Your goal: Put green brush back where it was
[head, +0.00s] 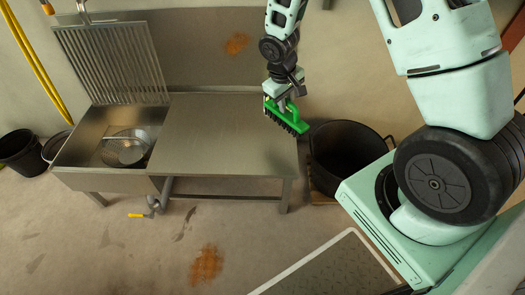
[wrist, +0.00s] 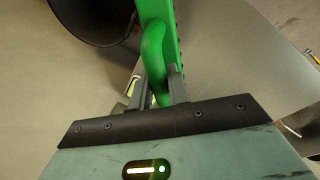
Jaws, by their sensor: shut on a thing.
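The green brush (head: 287,116) has a green body and handle with dark bristles pointing down. My gripper (head: 283,104) is shut on its handle and holds it at the right end of the steel table (head: 225,130). Whether the bristles touch the table or hang just above its edge, I cannot tell. In the wrist view the green brush (wrist: 158,50) stands between the fingers of my gripper (wrist: 160,95), with the handle loop on the left and bristles along its right side.
A large dark pot (head: 345,155) stands low to the right of the table. A steel sink (head: 95,150) holding a metal strainer (head: 125,148) adjoins the table on the left, with a slatted rack (head: 112,62) behind it. The tabletop is bare. A black bucket (head: 20,152) stands far left.

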